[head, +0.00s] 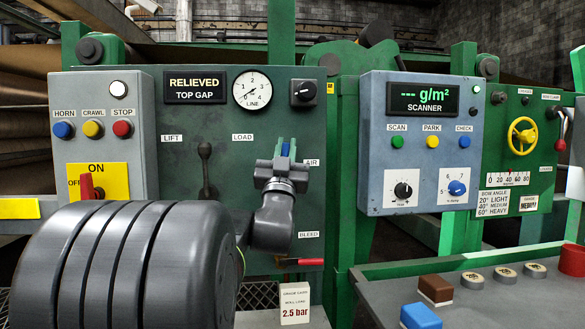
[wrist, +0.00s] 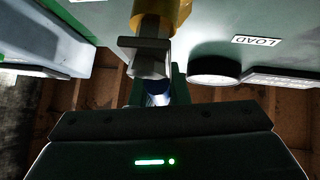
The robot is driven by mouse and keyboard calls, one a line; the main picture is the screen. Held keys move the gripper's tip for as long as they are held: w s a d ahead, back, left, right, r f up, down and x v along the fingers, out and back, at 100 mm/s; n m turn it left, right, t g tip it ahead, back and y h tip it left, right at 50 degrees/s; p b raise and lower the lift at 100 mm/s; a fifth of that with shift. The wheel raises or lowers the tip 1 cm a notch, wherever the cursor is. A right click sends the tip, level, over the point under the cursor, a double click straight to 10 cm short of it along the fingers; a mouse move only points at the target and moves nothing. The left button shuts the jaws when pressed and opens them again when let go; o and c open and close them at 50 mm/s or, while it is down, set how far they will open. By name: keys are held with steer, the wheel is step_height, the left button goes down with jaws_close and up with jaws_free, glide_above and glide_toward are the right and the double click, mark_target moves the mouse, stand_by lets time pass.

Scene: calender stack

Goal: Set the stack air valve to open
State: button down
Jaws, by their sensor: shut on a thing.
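The stack air valve is on the green panel beside the AIR label (head: 311,162). Its blue handle (head: 285,149) points upward, and most of the valve is hidden behind my gripper. My gripper (head: 285,152) is shut on the blue handle, with a finger on each side of it. In the wrist view a bit of blue (wrist: 157,92) shows by a grey finger (wrist: 146,57), close to a yellow brass-like fitting (wrist: 168,14). Whether the valve is open or closed cannot be told.
The LOAD lever (head: 205,170) stands left of my gripper. A red BLEED handle (head: 300,262) lies below. A LINE gauge (head: 252,89) and a display (head: 195,87) reading RELIEVED TOP GAP are above.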

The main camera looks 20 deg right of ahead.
steer(key=shift+w+a+f+n+t+y+b, duration=0.15)
steer(key=shift+a+n+t+y+b, duration=0.1)
steer(key=shift+n+t+y+b, duration=0.5)
steer(key=shift+n+g, duration=0.25)
steer(key=shift+n, duration=0.1)
steer(key=c, duration=1.4)
jaws_free()
steer(key=shift+a+p, duration=0.1)
steer(key=shift+p, duration=0.2)
steer(key=v, duration=1.3)
steer(key=shift+s+a+f, duration=0.1)
steer(key=shift+s+f, duration=0.1)
steer(key=shift+s, duration=0.15)
